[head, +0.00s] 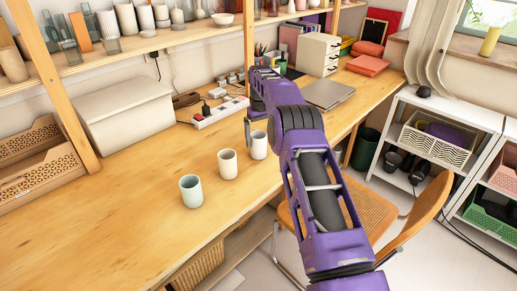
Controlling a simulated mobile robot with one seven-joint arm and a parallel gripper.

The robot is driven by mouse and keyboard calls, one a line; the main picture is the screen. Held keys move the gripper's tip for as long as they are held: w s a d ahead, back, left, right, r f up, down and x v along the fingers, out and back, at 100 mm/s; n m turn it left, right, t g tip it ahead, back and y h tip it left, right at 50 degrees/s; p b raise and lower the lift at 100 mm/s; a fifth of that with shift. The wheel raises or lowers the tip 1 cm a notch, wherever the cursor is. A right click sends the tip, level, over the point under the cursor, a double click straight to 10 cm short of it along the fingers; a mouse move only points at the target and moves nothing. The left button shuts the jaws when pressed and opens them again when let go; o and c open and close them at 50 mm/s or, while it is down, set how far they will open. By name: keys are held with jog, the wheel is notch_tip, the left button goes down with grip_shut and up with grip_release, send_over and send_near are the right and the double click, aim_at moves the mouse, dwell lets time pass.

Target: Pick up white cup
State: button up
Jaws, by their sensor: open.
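Three cups stand upright in a slanting row on the wooden desk. The nearest is a pale green cup (191,191). The middle one is an off-white cup (227,165). The farthest is a white cup (258,146), close beside my purple arm. My gripper (249,133) is open and points down at the upper left of this farthest cup. Its fingers are small and partly hidden by my arm, so I cannot tell whether they touch the cup or reach around it.
A white power strip (220,112) with plugs lies behind the cups. A large cream box (124,113) stands at the back left. A closed laptop (326,94) lies beyond my arm. A wooden chair (423,215) is at the right. The desk's front left is clear.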

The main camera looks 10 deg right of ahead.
aim_at(259, 147)
jog(key=f, duration=0.5)
jog(key=shift+a, duration=0.25)
jog(key=shift+r, duration=0.1)
jog(key=c, duration=1.4)
